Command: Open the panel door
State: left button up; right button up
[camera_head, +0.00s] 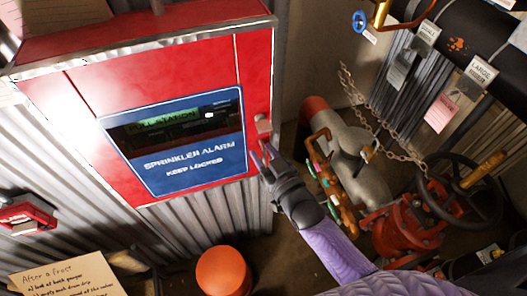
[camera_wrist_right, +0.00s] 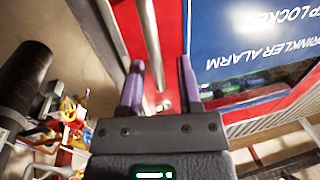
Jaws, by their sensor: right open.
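The red panel door (camera_head: 172,80) is on a red alarm box at the upper left and looks shut. Its blue sign (camera_head: 195,160) reads "SPRINKLER ALARM KEEP LOCKED" under a dark window. A small pale metal handle (camera_head: 264,126) stands at the box's right side. My right gripper (camera_head: 261,157) is open just below this handle. In the right wrist view, the purple fingers (camera_wrist_right: 161,90) are apart, with a metal bar (camera_wrist_right: 150,38) showing beyond and between them. I cannot tell whether they touch it. My left gripper is not in view.
Right of my arm are a grey pipe (camera_head: 352,145), a chain (camera_head: 375,118) and a red valve (camera_head: 410,228) with a dark handwheel (camera_head: 497,190). An orange round-topped object (camera_head: 223,271) stands below the box. A paper note (camera_head: 68,277) is at lower left.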

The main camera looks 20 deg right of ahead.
jog(key=shift+r, duration=0.1)
grip_shut()
dwell(1.4)
